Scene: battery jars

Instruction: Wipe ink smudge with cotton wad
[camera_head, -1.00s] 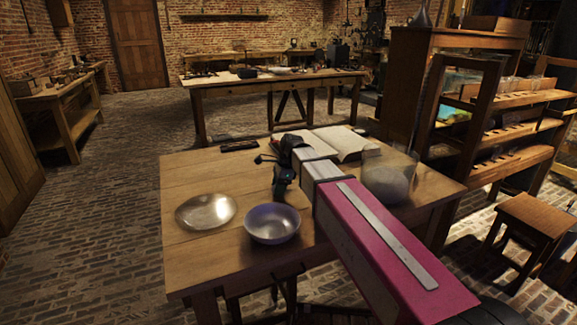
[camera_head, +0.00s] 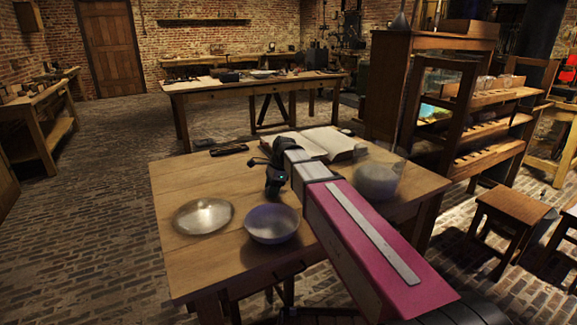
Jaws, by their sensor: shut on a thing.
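A clear glass jar (camera_head: 377,183) with whitish filling, perhaps cotton, stands to the right, partly behind my arm. An open book (camera_head: 328,144) lies behind the gripper. I cannot make out an ink smudge on the table or the pages.
A shiny round metal dish (camera_head: 203,216) sits at the left of the wooden table (camera_head: 185,265). Small dark items (camera_head: 229,150) lie at its back left edge. A shelf cabinet (camera_head: 410,90) and stools (camera_head: 510,215) stand to the right. The table's front left is bare.

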